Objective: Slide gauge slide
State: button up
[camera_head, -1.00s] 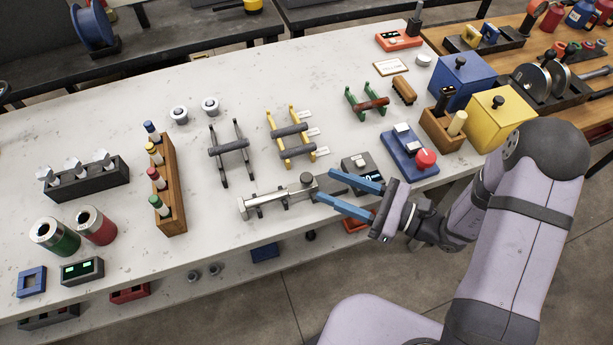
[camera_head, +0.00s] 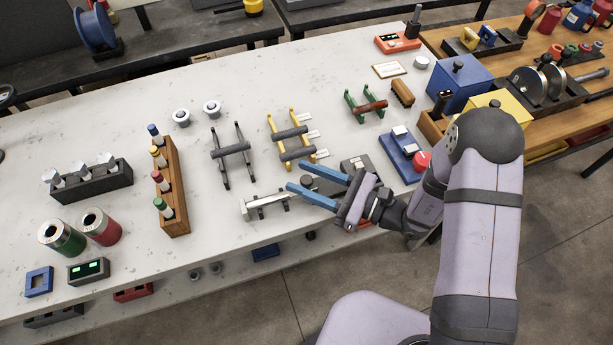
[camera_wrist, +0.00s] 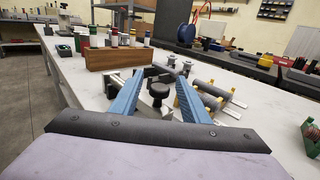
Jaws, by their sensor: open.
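The gauge, a silver bar (camera_head: 260,205) with jaws at its left end, lies on small dark supports near the bench's front edge. In the wrist view its dark round knob (camera_wrist: 158,91) shows between my fingers, with the silver slide around and below it. I cannot tell whether either finger touches the gauge.
A wooden block with coloured-cap bottles (camera_head: 170,185) stands to the left. A grey box (camera_head: 362,166) and a blue base with a red button (camera_head: 403,155) are to the right.

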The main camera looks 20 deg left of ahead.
jog(key=shift+c, duration=0.7)
grip_shut()
jog(key=shift+w+d+b, duration=0.3)
jog(key=shift+w+d, duration=1.05)
jog(key=shift+w, duration=0.05)
jog(key=shift+o, duration=0.7)
grip_release()
jog(key=shift+w+d, duration=0.1)
jog(key=shift+d, duration=0.05)
